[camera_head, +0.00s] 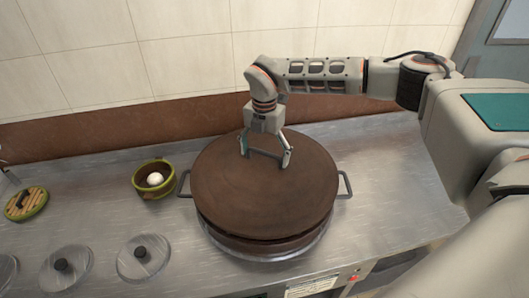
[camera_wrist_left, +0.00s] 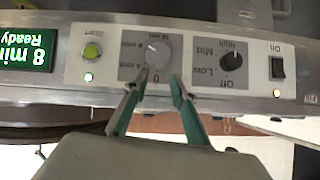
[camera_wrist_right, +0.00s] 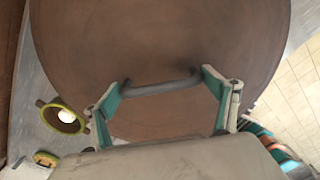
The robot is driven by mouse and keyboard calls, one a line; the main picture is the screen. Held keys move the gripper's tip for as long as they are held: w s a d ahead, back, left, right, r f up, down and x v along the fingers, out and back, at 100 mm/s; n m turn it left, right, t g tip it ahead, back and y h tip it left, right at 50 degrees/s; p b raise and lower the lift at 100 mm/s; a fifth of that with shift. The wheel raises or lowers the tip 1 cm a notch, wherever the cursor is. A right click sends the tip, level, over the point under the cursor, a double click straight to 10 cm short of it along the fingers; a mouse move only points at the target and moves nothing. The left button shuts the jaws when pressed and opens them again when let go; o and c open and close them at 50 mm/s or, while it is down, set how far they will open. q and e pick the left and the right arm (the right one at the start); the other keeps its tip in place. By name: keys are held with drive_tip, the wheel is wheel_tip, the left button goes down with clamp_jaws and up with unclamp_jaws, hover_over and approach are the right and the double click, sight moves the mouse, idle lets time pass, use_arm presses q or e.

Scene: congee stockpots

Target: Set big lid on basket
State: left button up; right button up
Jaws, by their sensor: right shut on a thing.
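The big lid (camera_head: 235,190) is a wide, round brown disc with a bar handle (camera_wrist_right: 160,88) on top. My right gripper (camera_head: 266,158) is shut on this handle, with one finger at each end, as the right wrist view also shows. The lid is over a round brown basket (camera_head: 270,244), whose front edge shows beneath it. The lid hides the rest of the basket, and I cannot tell whether they touch. My left gripper (camera_wrist_left: 155,82) shows only in its wrist view, with its empty fingers apart in front of a control panel.
A silver pot with side handles (camera_head: 345,186) surrounds the basket. A small green-rimmed basket (camera_head: 141,186) holding a white ball stands to its left.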

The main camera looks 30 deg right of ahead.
sight(264, 162)
drive_tip(key=shift+f+b, duration=0.45)
drive_tip(key=shift+f, duration=0.4)
drive_tip(key=shift+w+f, duration=0.1)
drive_tip(key=shift+f, duration=0.1)
idle(1.0)
drive_tip(key=shift+f, duration=0.6)
idle(0.4)
drive_tip(key=o, duration=1.8)
